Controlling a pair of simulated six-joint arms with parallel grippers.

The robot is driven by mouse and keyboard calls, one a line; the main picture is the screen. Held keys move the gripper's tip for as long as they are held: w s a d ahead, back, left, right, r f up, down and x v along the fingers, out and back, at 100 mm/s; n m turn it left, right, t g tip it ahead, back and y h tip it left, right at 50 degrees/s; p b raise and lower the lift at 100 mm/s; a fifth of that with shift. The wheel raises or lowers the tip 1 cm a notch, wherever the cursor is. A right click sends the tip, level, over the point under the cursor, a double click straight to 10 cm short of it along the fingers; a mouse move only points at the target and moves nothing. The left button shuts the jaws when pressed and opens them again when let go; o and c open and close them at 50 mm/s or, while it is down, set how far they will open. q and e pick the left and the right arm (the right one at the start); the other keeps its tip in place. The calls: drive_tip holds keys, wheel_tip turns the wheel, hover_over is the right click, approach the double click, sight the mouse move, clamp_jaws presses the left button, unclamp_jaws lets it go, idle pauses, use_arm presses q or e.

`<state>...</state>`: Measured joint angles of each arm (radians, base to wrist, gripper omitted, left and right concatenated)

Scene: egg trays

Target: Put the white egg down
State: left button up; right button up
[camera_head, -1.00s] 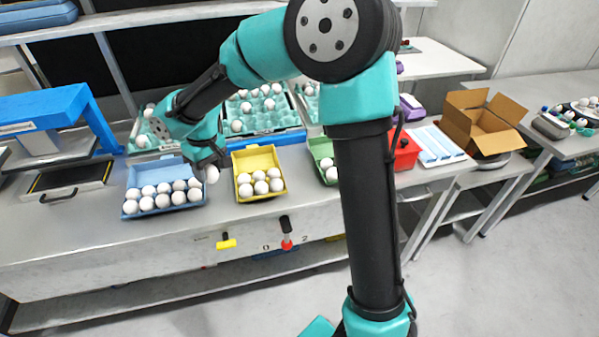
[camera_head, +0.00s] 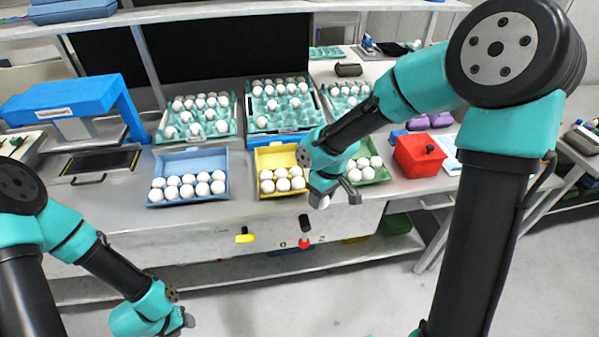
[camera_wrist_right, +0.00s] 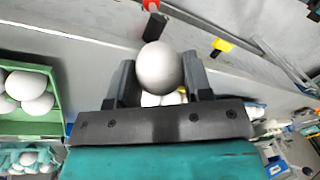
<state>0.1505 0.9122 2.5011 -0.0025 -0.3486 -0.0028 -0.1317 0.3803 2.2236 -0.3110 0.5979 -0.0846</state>
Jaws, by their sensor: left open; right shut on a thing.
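A white egg (camera_head: 319,201) is held in my right gripper (camera_head: 335,192), in front of the gap between the yellow and green boxes. In the right wrist view the egg (camera_wrist_right: 158,67) sits between the two fingers. The blue box (camera_head: 190,158), the yellow box (camera_head: 275,158) and the green box (camera_head: 382,173) each hold several white eggs. My arm partly covers the yellow and green boxes. The green box also shows in the right wrist view (camera_wrist_right: 47,123). My left gripper (camera_head: 186,321) is open and empty, low in front of the bench.
Egg trays (camera_head: 275,122) with several white eggs stand behind the boxes. A blue frame (camera_head: 70,97) stands at the left over a black plate. A red box (camera_head: 418,158) is right of the green box. A yellow lever and a red-knobbed lever (camera_head: 304,240) stick out of the bench front.

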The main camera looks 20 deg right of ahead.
drive_tip(key=w+d, duration=0.2)
drive_tip(key=w, duration=0.2)
drive_tip(key=w+d+f, duration=0.1)
drive_tip(key=w+d, duration=0.1)
drive_tip(key=w, duration=0.3)
drive_tip(key=w+d, duration=0.3)
drive_tip(key=w, duration=0.2)
drive_tip(key=shift+w+f, duration=0.2)
drive_tip(key=shift+f, duration=0.05)
drive_tip(key=shift+f, duration=0.1)
drive_tip(key=shift+f, duration=1.65)
drive_tip(key=shift+f, duration=0.1)
drive_tip(key=shift+o, duration=0.6)
drive_tip(key=o, duration=0.5)
drive_tip(key=shift+c, duration=0.2)
